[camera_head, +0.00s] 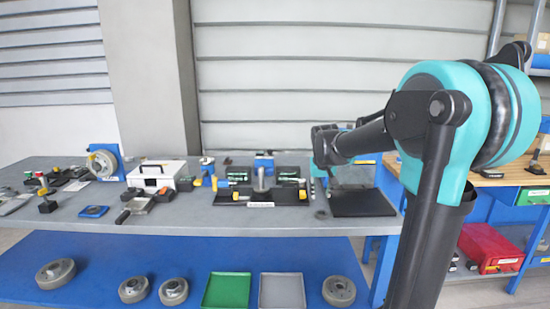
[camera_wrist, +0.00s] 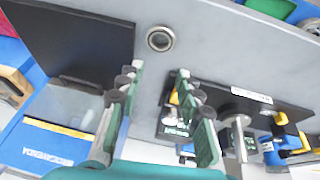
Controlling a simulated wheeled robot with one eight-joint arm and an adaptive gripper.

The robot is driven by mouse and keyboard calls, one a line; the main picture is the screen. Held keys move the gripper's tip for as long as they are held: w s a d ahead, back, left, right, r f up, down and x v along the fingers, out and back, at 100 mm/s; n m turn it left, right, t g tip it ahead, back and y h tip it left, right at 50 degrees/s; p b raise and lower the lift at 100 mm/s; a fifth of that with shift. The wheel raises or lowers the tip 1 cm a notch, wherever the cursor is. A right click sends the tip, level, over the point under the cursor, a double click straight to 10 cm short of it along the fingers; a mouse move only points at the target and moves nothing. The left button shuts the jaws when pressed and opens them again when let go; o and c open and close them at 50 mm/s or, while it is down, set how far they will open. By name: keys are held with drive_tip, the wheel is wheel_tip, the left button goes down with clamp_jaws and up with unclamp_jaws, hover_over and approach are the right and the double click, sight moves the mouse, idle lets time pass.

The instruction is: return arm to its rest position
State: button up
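My gripper (camera_wrist: 158,85) is open in the wrist view, with its two green-sided fingers apart and nothing visible between them. It is above the grey table (camera_wrist: 215,55), between a black mat (camera_wrist: 75,40) and a black fixture (camera_wrist: 265,108). A small metal ring (camera_wrist: 160,39) lies on the table beyond the fingertips. In the head view my arm (camera_head: 432,190) rises at the right and bends left, with its dark end over the right part of the table. The fingers are hard to make out there.
In the head view, the black fixture (camera_head: 262,200) holds green parts at the table's middle. A white box (camera_head: 157,174) and a blue-framed wheel (camera_head: 104,163) stand left. A green tray (camera_head: 227,291) and metal wheels occupy the blue lower shelf (camera_head: 100,270). A red bin (camera_head: 490,248) stands right.

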drive_tip(key=s+d+f, duration=0.1)
drive_tip(key=s+f, duration=0.7)
drive_tip(key=s, duration=0.6)
drive_tip(key=s+d+f, duration=0.1)
drive_tip(key=s+f, duration=0.8)
drive_tip(key=s, duration=0.5)
drive_tip(key=shift+s+d+f+y, duration=0.15)
drive_tip(key=shift+d+y, duration=0.1)
drive_tip(key=shift+y, duration=0.15)
